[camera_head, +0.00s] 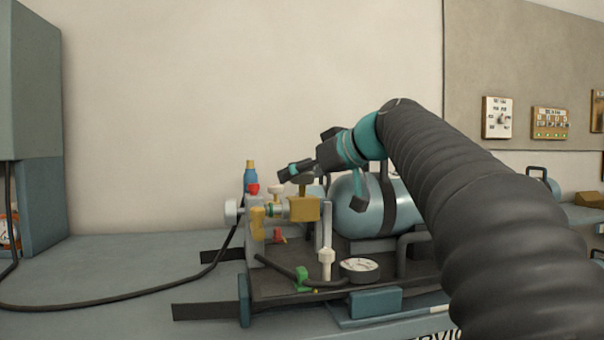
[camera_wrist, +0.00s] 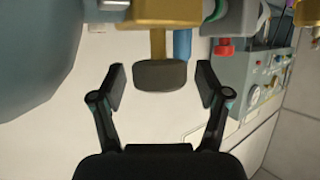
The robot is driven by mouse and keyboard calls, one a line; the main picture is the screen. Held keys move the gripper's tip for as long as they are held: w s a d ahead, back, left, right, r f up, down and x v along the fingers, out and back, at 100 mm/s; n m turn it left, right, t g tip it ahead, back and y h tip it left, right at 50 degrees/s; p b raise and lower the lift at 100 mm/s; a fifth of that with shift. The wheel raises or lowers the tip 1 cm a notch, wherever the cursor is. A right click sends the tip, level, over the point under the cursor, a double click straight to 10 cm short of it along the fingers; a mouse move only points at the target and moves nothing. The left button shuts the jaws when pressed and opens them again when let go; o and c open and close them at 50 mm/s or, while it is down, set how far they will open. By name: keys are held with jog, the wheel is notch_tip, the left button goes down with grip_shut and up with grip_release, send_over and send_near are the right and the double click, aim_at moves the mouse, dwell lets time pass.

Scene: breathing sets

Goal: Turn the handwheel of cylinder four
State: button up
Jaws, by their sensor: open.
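A dark grey handwheel (camera_wrist: 160,75) with rounded corners sits on a brass stem in the wrist view. In the head view the handwheel (camera_head: 297,178) is small, above a brass valve block (camera_head: 304,209) at the left end of a pale blue cylinder (camera_head: 352,212). No cylinder number is readable. My gripper (camera_wrist: 161,88) is open, with one finger on each side of the handwheel and a visible gap on both sides. In the head view my gripper (camera_head: 302,172) is at the valve, and its fingers partly overlap the handwheel.
The set stands on a dark base plate on a blue-grey bench (camera_head: 110,280). A round gauge (camera_head: 360,267), a white fitting (camera_head: 327,262) and a green clip (camera_head: 302,278) lie in front of the cylinder. A black hose (camera_head: 120,298) runs left. The bench's left part is mostly clear.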

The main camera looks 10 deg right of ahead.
jog(key=shift+c, duration=0.2)
jog(key=c, duration=1.1)
jog(key=shift+c, duration=0.2)
jog(key=shift+m+t, duration=0.3)
jog(key=m+t+h, duration=0.1)
jog(key=m+h, duration=0.1)
jog(key=h, duration=0.1)
jog(key=shift+a, duration=0.1)
jog(key=shift+m+t+h+p, duration=0.4)
jog(key=shift+m+h+p, duration=0.45)
jog(key=shift+m+h, duration=1.4)
jog(key=shift+f+m+h+b, duration=0.1)
jog(key=shift+m+h+b, duration=0.25)
jog(key=shift+m+h, duration=0.85)
jog(key=shift+m+g+h+b, duration=0.75)
jog(key=shift+m+h, duration=0.4)
jog(key=shift+h, duration=0.5)
jog(key=shift+m, duration=0.3)
